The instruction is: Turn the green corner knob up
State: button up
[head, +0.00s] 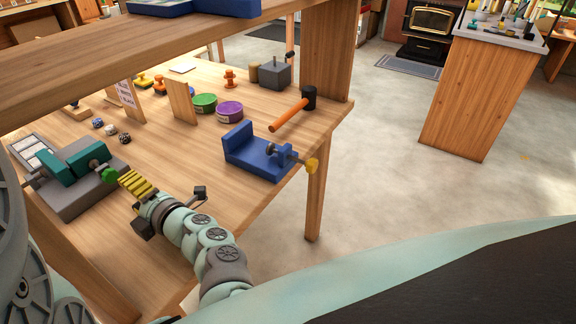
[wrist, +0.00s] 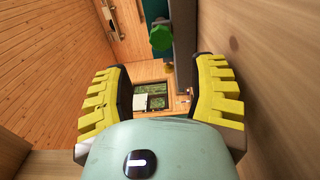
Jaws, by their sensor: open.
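The green knob (head: 109,175) sits at the right end of a teal and grey fixture (head: 72,185) on the near left of the workbench. In the wrist view the green knob (wrist: 162,37) is faceted and lies beyond the fingertips, roughly centred between them. My gripper (head: 131,180) has yellow ribbed fingers and is just right of the knob. In the wrist view my gripper (wrist: 162,70) is open, with nothing between its fingers. I see no contact with the knob.
A blue vise-like block (head: 255,155) with a yellow knob (head: 311,166) stands to the right on the bench. A hammer (head: 292,114), a purple tin (head: 230,112) and a green tin (head: 204,103) lie farther back. A wooden shelf (head: 120,48) spans above. The bench between gripper and blue block is clear.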

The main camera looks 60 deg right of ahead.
aim_at(113, 177)
jog(key=shift+o, duration=0.2)
jog(key=shift+w+a+f, duration=0.1)
jog(key=shift+w, duration=2.1)
jog(key=shift+w+a, duration=0.1)
jog(key=shift+w, duration=2.1)
jog(key=shift+s+d, duration=0.1)
grip_shut()
jog(key=shift+c, duration=0.8)
grip_release()
jog(key=shift+m, duration=1.2)
jog(key=c, duration=0.9)
jog(key=n, duration=0.3)
grip_shut()
jog(key=n, duration=0.5)
jog(key=shift+s, duration=0.1)
jog(key=n, duration=0.5)
jog(key=shift+n, duration=0.4)
jog(key=o, duration=0.9)
grip_release()
